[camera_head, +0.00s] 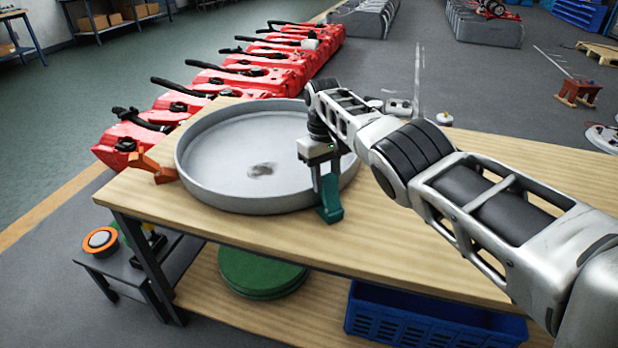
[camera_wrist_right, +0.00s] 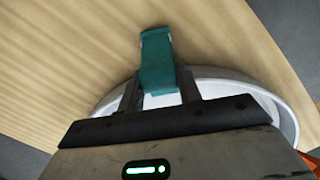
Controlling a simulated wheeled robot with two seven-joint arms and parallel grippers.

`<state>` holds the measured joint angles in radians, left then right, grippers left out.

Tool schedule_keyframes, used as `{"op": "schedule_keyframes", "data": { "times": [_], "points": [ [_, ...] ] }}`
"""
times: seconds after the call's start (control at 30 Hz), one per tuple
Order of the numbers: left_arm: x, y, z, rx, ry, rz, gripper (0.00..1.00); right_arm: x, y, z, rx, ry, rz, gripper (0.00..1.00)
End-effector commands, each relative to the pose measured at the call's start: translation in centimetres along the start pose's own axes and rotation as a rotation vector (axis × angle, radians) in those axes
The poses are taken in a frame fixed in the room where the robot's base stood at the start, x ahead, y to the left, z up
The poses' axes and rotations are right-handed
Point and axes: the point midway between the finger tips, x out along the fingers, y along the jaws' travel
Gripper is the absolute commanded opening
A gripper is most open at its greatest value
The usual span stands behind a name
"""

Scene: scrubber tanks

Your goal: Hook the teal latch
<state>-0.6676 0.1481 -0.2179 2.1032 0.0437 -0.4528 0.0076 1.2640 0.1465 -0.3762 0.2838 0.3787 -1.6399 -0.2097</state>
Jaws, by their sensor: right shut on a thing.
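The teal latch (camera_head: 329,200) stands at the front right rim of a round grey tank lid (camera_head: 230,201) on the wooden table. My right gripper (camera_head: 324,178) reaches down over the lid and is shut on the latch. In the right wrist view the latch (camera_wrist_right: 158,62) sits between the two fingers (camera_wrist_right: 160,92), with its far end over the wood. Whether the latch is hooked on the rim cannot be told. An orange latch (camera_head: 152,168) is at the lid's left side. My left gripper is not in view.
The wooden table (camera_head: 430,245) has free room right of the lid, beneath my right arm. A green disc (camera_head: 262,272) and a blue crate (camera_head: 430,322) are on the shelf below. Red machines (camera_head: 215,83) stand in a row behind the table.

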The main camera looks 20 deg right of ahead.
Motion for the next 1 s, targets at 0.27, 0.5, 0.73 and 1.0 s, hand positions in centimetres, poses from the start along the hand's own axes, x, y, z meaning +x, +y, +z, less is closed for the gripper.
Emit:
{"op": "schedule_keyframes", "data": {
  "times": [0.27,0.5,0.73,1.0],
  "points": [
    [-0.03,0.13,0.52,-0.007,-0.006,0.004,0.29,0.48,0.37,0.65,0.012,-0.034,-0.006,0.00],
    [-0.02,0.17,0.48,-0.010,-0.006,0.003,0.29,0.50,0.33,0.70,0.012,-0.037,-0.006,0.00],
    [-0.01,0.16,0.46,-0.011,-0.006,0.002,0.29,0.47,0.39,0.69,0.012,-0.036,-0.005,0.56],
    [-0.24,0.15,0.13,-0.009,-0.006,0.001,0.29,-0.10,0.54,0.70,0.014,-0.032,-0.003,0.56]
  ]
}}
